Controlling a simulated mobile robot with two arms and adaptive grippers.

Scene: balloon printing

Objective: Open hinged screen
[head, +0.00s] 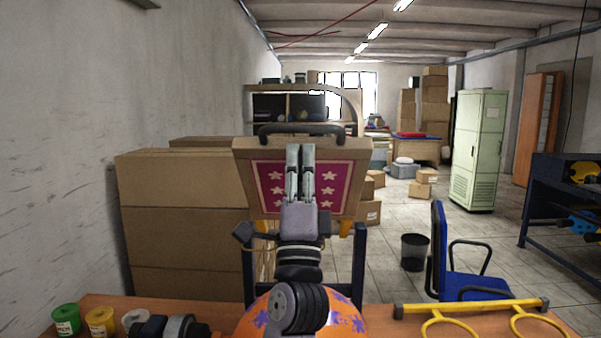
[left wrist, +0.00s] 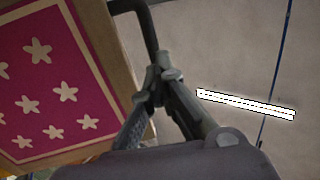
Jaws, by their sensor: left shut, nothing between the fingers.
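The hinged screen is a wooden frame (head: 242,162) with a magenta panel (head: 265,190) of white stars, and it stands raised, facing me, beyond the table. A dark handle (head: 328,128) runs along its top edge. My left gripper (head: 300,150) is in front of the screen, its shut, empty fingers pointing up just below the handle. In the left wrist view the fingertips (left wrist: 163,78) are close to the handle (left wrist: 149,28), with the starred panel (left wrist: 45,85) at left. I cannot tell whether they touch the handle. My right gripper is not in view.
An orange balloon (head: 345,318) with purple print lies below my left arm. Paint pots (head: 66,320) stand at the table's left and a yellow ringed rack (head: 470,308) at its right. Stacked boxes (head: 180,220) are at left; a blue chair (head: 465,285) is at right.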

